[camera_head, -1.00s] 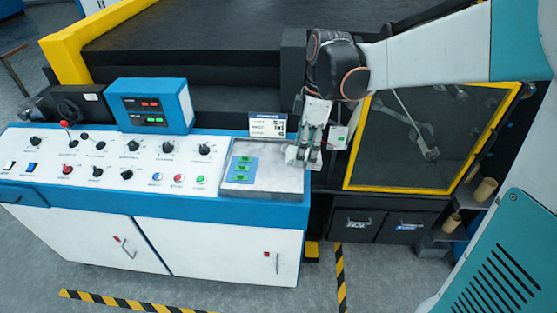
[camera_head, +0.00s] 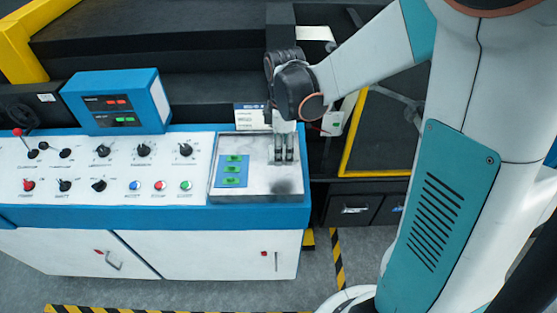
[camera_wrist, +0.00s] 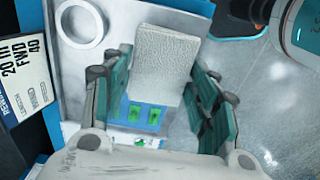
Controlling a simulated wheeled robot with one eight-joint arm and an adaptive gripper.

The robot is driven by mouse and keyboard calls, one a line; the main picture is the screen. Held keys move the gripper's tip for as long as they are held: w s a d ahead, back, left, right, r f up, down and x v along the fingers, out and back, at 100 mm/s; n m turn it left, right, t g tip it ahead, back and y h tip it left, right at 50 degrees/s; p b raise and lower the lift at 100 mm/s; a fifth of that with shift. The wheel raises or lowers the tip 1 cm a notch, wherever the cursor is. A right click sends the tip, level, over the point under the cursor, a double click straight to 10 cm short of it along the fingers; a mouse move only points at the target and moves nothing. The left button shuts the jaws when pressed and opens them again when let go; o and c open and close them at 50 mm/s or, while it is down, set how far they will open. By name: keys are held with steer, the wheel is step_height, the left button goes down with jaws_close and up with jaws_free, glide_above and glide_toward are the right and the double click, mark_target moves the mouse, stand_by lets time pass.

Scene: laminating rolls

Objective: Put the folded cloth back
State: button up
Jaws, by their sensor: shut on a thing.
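My gripper (camera_head: 283,157) is over the grey metal tray (camera_head: 258,191) at the right end of the console, with a dark shadow on the tray beneath it. In the wrist view, my gripper (camera_wrist: 158,80) has a finger on each side of the pale, textured folded cloth (camera_wrist: 166,62) and is shut on it. The cloth looks flat and rectangular. In the wrist view it overlaps part of the blue card with green pieces. I cannot tell how far it is above the tray. In the head view I cannot make out the cloth.
The blue card (camera_head: 232,171) with green pieces lies on the tray's left part. A white ring (camera_wrist: 80,22) shows in the wrist view. A label sign (camera_head: 250,116) stands behind the tray. Knobs and buttons fill the console (camera_head: 115,165) to the left. A blue display box (camera_head: 117,101) stands behind them.

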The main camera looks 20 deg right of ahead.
mark_target(283, 175)
step_height(283, 175, down, 8)
steer(key=shift+f+b, duration=0.15)
steer(key=shift+b, duration=0.65)
steer(key=o, duration=0.9)
steer(key=shift+o, duration=0.2)
